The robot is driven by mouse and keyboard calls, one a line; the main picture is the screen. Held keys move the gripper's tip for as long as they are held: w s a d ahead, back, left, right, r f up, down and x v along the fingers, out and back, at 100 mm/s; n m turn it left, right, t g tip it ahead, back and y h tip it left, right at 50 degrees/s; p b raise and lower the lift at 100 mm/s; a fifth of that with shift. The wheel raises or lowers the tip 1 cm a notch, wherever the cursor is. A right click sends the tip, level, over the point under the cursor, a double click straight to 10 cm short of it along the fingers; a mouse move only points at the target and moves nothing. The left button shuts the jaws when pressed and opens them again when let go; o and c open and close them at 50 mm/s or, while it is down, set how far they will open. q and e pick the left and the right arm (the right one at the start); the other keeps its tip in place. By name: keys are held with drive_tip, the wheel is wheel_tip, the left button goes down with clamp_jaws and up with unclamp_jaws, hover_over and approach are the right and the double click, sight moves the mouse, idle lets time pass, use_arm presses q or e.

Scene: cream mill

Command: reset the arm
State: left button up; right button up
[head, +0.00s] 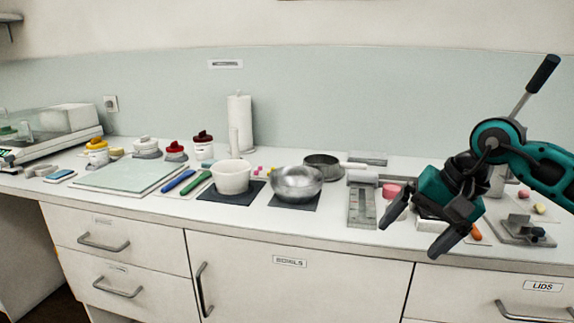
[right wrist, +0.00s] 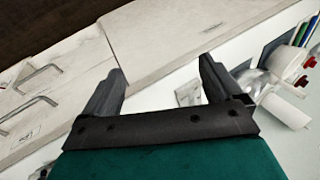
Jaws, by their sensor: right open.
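My right gripper (head: 418,226) hangs at the right of the head view, over the front edge of the counter. Its two dark fingers are spread apart and nothing is between them. It also shows in the right wrist view (right wrist: 160,85), open and empty, with the counter edge and cabinet fronts beyond it. The teal right arm (head: 535,165) reaches in from the right edge. My left gripper is in neither view.
The counter holds a white bowl (head: 232,178) and a metal bowl (head: 297,184) on dark mats, a pan (head: 322,166), a paper roll (head: 239,125), a pale board (head: 125,174) and several lidded jars. A metal plate device (head: 362,207) stands left of the gripper. Drawers (head: 115,240) lie below.

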drive_tip(key=s+a+m+y+p, duration=0.2)
drive_tip(key=s+a+m+y, duration=0.2)
drive_tip(key=a+m+y, duration=0.5)
drive_tip(key=s+a+m+y+p, duration=0.1)
drive_tip(key=s+a+m+y, duration=0.4)
drive_tip(key=a+m, duration=0.5)
drive_tip(key=d+f+m+t+h+p, duration=0.1)
drive_tip(key=d+f+m+t+h, duration=0.5)
drive_tip(key=m, duration=1.1)
drive_tip(key=d+f+m+t+h+p, duration=0.2)
drive_tip(key=d+f+m+t+h, duration=0.45)
drive_tip(key=m, duration=1.05)
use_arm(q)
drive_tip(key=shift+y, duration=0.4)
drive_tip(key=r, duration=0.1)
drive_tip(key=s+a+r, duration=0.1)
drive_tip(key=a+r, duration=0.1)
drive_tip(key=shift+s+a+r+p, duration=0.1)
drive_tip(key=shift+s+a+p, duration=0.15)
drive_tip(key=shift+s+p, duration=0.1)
use_arm(e)
drive_tip(key=s+d+f+m+g+h, duration=0.3)
drive_tip(key=s+f+m+g, duration=0.1)
drive_tip(key=s+f+m, duration=0.8)
wheel_tip(320, 180, down, 3)
drive_tip(key=shift+r+g+h, duration=0.1)
drive_tip(key=shift+g+h, duration=0.25)
